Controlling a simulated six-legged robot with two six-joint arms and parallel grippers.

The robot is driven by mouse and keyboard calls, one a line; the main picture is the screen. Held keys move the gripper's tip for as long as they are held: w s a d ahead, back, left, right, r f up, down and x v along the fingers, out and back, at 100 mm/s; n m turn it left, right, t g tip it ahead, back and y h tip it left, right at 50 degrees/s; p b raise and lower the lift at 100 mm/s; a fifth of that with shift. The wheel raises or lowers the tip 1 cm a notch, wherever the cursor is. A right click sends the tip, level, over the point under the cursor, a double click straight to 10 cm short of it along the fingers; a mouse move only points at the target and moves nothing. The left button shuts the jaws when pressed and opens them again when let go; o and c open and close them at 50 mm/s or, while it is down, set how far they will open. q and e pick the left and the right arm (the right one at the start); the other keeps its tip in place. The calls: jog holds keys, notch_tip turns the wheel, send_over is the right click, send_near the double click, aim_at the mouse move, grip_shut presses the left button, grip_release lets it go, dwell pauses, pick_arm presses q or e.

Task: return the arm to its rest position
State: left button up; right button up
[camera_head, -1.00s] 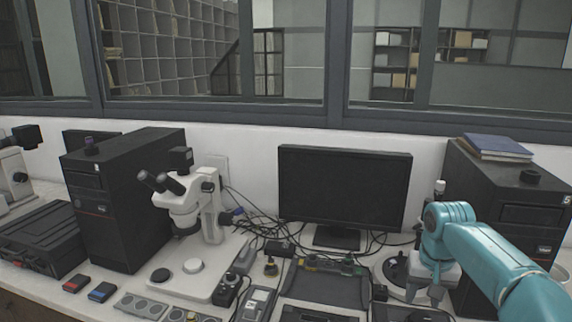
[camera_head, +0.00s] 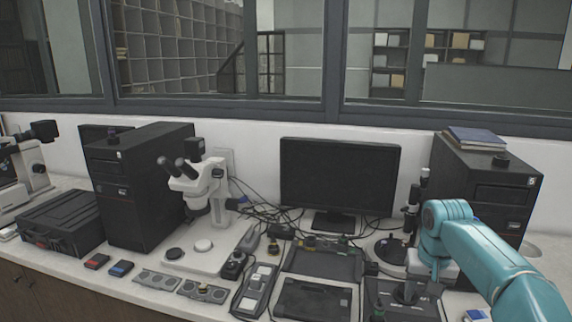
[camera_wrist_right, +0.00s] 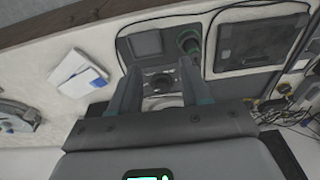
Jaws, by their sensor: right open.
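My right arm (camera_head: 490,255) is teal and reaches in from the lower right of the head view. My right gripper (camera_head: 418,296) points down over the right part of the bench, in front of a dark upright stand (camera_head: 410,215). In the right wrist view its two fingers (camera_wrist_right: 158,76) are spread with nothing held between them. Beyond the fingers is a dark unit (camera_wrist_right: 145,45) with a small screen and a round knob; I cannot tell whether the fingertips touch it. My left gripper is in neither view.
A monitor (camera_head: 338,176) and cables stand behind. A microscope (camera_head: 203,185) and black tower (camera_head: 140,185) are left. Another tower (camera_head: 485,190) with books (camera_head: 474,138) stands close behind my arm. A paper-like white item (camera_wrist_right: 78,75) lies near the bench edge.

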jog(key=s+a+f+n+y, duration=0.15)
jog(key=a+f, duration=0.25)
jog(key=f, duration=0.4)
jog(key=s+a+f, duration=0.3)
jog(key=f, duration=0.6)
jog(key=s+a+f+n+y, duration=0.15)
jog(key=a+f, duration=0.25)
jog(key=f, duration=0.4)
jog(key=s+a+f, duration=0.2)
jog(key=s+f, duration=0.1)
jog(key=s, duration=0.5)
jog(key=s+a+f+m+y, duration=0.1)
jog(key=s+f, duration=0.3)
jog(key=s, duration=0.4)
jog(key=s+a+f+m+g, duration=0.1)
jog(key=s+a+f, duration=0.2)
jog(key=s, duration=0.6)
jog(key=shift+a+f, duration=0.25)
jog(key=shift+a, duration=0.2)
